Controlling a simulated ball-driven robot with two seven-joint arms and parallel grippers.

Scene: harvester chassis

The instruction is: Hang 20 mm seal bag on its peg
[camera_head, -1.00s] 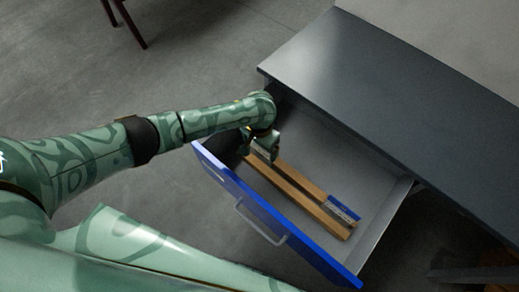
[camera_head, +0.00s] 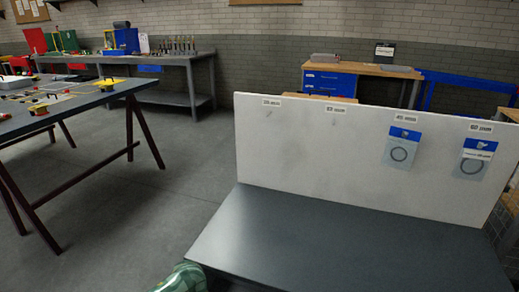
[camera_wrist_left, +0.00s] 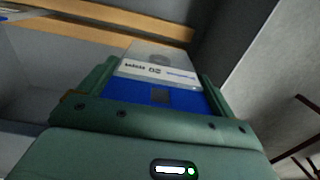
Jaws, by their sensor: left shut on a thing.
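In the left wrist view my left gripper (camera_wrist_left: 157,85) is shut on a flat seal bag (camera_wrist_left: 155,93) with a blue header, a white printed strip and a clear part beyond. Its size print is too small to read. In the head view a white peg board (camera_head: 315,165) stands upright at the back of a dark bench top. Its two left places, under small labels (camera_head: 271,102) (camera_head: 336,109), hold no bag. Pegs there are barely visible. My left gripper is outside the head view; only a piece of my arm shows at the bottom. My right gripper is in neither view.
Two blue-headed bags hang on the board's right half, under the third label (camera_head: 403,148) and the fourth label (camera_head: 473,158). The dark bench top (camera_head: 340,245) is clear.

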